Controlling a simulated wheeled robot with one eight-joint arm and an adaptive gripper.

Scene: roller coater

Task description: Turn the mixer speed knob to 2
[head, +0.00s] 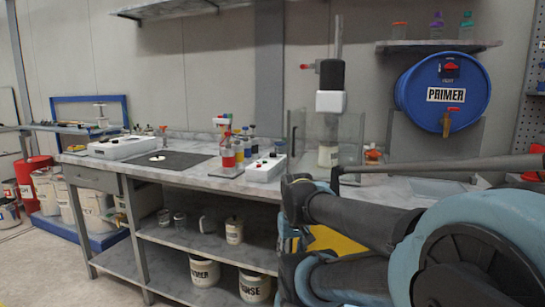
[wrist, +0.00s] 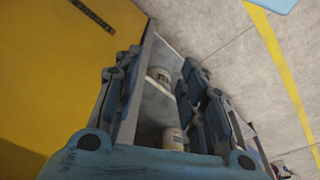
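The mixer (head: 330,75), a dark motor unit with a white block below it on a vertical post, stands at the back of the bench in the head view. A pale jar (head: 328,156) is under it, between clear panels. A white control box (head: 262,168) with small coloured controls sits to its left on the bench. I cannot make out which control is the speed knob, nor its setting. My gripper (wrist: 163,62) is open and empty in the wrist view, its fingers apart, with shelf cans visible beyond them. My arm hides much of the bench's right part in the head view.
The bench (head: 190,178) carries bottles (head: 238,147) beside the control box and another white device (head: 120,148) at left. Its lower shelf holds several cans (head: 204,271). A blue PRIMER drum (head: 420,90) is at right. Grey floor with a yellow line (wrist: 280,70) is open nearby.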

